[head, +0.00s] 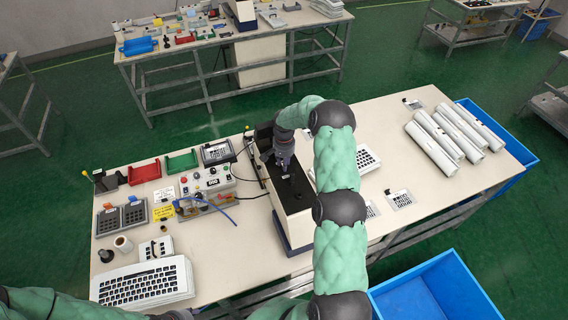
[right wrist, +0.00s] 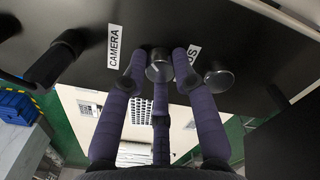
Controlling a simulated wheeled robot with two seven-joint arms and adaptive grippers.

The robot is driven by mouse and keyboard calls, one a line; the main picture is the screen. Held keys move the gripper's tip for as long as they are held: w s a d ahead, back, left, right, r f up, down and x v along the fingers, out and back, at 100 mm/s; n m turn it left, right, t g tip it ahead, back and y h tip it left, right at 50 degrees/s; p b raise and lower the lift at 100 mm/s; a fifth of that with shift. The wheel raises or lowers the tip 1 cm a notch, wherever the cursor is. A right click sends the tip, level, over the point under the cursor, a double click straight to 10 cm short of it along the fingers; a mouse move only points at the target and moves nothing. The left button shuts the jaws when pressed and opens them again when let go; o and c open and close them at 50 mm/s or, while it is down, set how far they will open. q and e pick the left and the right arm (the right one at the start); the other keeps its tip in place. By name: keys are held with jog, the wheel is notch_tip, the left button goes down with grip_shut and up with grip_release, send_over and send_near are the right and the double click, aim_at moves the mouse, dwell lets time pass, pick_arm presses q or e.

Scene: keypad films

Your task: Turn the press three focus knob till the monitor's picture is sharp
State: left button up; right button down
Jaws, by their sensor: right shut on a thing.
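The press (head: 293,222) is a cream machine with a dark top, standing mid-table. My right gripper (head: 283,160) is over its top. In the right wrist view, its purple fingers (right wrist: 160,78) are shut around a round dark knob (right wrist: 159,66). The knob sits between a CAMERA label and a label ending in US, partly hidden by a finger. A second round knob (right wrist: 219,79) is at its right, apart from the fingers. A small monitor (head: 216,153) stands left of the press; its dark and light picture is too small to judge sharpness. My left gripper does not show.
A control box (head: 207,181) with coloured buttons and a blue cable (head: 222,212) lie left of the press. Stacked keypad films (head: 145,283) lie front left; white rolls (head: 455,133) lie right. Black levers (right wrist: 55,60) stand left of the gripped knob. A blue crate (head: 440,290) is in front.

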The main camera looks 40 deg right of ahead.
jog(key=n+b, duration=0.1)
jog(key=b, duration=0.1)
jog(key=n+b, duration=0.1)
jog(key=n, duration=0.1)
jog(key=shift+f+n+b, duration=0.25)
jog(key=shift+n+b, duration=0.05)
jog(key=shift+b, duration=0.05)
jog(key=shift+r+n+b, duration=0.1)
jog(key=shift+n+b, duration=0.7)
jog(key=shift+n, duration=0.4)
jog(key=shift+n+b, duration=0.6)
jog(key=shift+n, duration=0.6)
jog(key=c, duration=1)
grip_release()
jog(key=shift+r, duration=0.1)
jog(key=shift+r, duration=0.1)
notch_tip(320, 180, up, 12)
jog(key=shift+f, duration=0.1)
